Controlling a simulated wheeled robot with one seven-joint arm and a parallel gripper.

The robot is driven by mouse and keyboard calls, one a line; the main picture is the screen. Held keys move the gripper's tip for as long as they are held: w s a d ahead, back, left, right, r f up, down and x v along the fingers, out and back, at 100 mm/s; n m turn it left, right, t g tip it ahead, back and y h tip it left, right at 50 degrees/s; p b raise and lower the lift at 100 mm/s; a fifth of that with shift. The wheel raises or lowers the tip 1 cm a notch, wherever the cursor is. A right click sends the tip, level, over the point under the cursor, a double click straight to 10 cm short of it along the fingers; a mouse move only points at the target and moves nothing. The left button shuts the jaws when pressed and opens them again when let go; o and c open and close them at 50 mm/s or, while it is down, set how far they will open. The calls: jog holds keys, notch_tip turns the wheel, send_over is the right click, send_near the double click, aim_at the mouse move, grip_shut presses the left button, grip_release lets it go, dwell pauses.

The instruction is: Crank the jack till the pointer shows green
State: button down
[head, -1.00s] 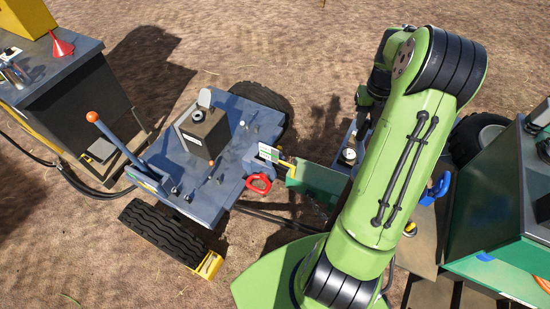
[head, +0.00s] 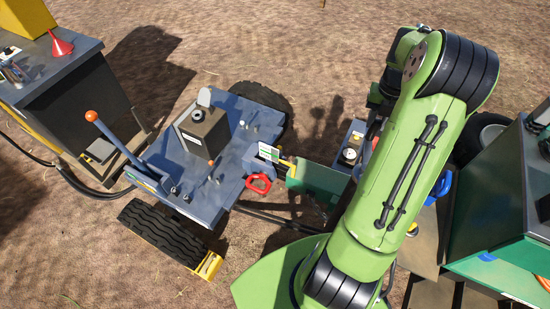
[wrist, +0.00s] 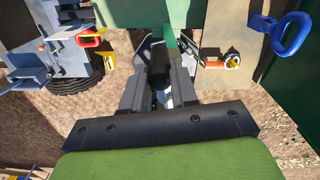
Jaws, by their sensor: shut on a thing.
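In the wrist view my gripper (wrist: 160,90) is shut on a black cylindrical crank grip (wrist: 158,65), which lies between its two grey fingers. The green jack post (wrist: 175,40) stands just beyond the grip. In the head view my green arm hides the gripper and the crank. A small white plate with some green on it (head: 267,152) stands at the blue trailer's right edge. A yellow pointer-like piece (head: 287,163) is beside its lower right. The plate's markings are too small to tell which colour the pointer shows.
The blue trailer (head: 232,150) carries a dark box (head: 203,133), a red handle (head: 259,184) and an orange-knobbed lever (head: 91,116). A green machine (head: 500,220) is at the right, with a blue handle (wrist: 292,35). A dark cabinet (head: 75,90) is at the left.

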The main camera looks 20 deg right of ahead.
jog(key=shift+s+d+f, duration=0.2)
jog(key=shift+s+d, duration=0.1)
jog(key=shift+s, duration=0.1)
jog(key=shift+m, duration=0.3)
jog(key=shift+s+d+f+m+b, duration=0.1)
jog(key=shift+s+d+m+b, duration=0.4)
jog(key=shift+s+m+b, duration=0.15)
jog(key=shift+d+f+m+b, duration=0.15)
jog(key=shift+m+b, duration=0.1)
jog(key=shift+b, duration=0.2)
jog(key=shift+s+d+m+b, duration=0.25)
jog(key=shift+s+m+b, duration=0.35)
jog(key=shift+b, duration=0.65)
jog(key=shift+s+d+m+b, duration=0.25)
jog(key=shift+m+b, duration=0.15)
jog(key=shift+b, duration=0.6)
jog(key=shift+a, duration=0.1)
jog(key=shift+w+a+r+n, duration=0.15)
jog(key=shift+w+a+n, duration=0.05)
jog(key=shift+w+n, duration=0.25)
jog(key=shift+w+a+r+n, duration=0.1)
jog(key=shift+w+a+n, duration=0.05)
jog(key=shift+w+n, duration=0.25)
